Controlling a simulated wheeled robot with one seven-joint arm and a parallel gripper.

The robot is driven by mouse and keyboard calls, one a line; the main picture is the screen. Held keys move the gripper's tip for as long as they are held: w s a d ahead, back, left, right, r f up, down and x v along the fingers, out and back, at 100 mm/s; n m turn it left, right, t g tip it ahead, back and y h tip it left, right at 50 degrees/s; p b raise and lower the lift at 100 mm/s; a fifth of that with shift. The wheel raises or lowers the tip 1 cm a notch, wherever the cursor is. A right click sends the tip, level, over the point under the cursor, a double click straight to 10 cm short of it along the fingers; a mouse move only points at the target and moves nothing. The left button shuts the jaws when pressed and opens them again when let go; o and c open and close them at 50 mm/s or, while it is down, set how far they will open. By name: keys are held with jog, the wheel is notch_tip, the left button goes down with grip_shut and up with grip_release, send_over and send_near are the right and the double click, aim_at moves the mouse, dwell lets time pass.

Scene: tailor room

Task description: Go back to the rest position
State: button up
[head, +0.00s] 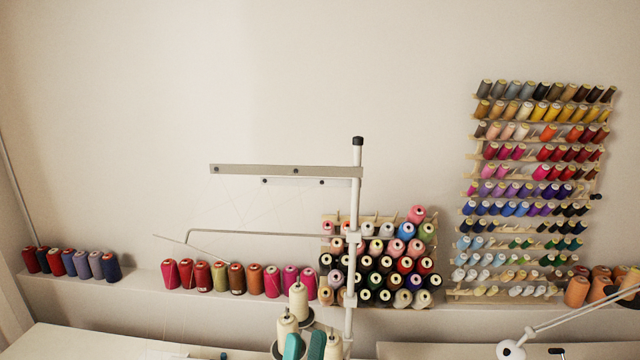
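I cannot make out my gripper or arm in the head view. The view faces a pale wall above a white work surface (85,343). A thread stand with a white upright pole (357,190) and a flat metal crossbar (285,171) rises in the middle. Cream thread cones (299,300) stand at its foot. Two teal shapes (293,346) show in front of them at the bottom edge; their lower parts are cut off.
A ledge (140,287) along the wall bears a row of coloured spools (203,275). A rack of spools (385,255) stands behind the pole. A tall thread rack (540,190) hangs at the right. A white lamp (510,350) is at the lower right. The upper left wall is bare.

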jog(key=s+d+f+n+g+y, duration=0.1)
jog(key=s+f+n+g+y, duration=0.2)
jog(key=s+f+n+y, duration=0.65)
jog(key=d+f+n+g+y, duration=0.25)
jog(key=f+n, duration=0.45)
jog(key=f, duration=0.7)
jog(key=s+a+f+m+g+h, duration=0.1)
jog(key=s+f+g+h, duration=0.1)
jog(key=s+f+g, duration=0.5)
jog(key=s+f, duration=0.6)
jog(key=s, duration=0.2)
jog(key=shift+s+a+g, duration=0.2)
jog(key=shift+g, duration=0.15)
jog(key=shift+s, duration=0.1)
jog(key=shift+o, duration=0.8)
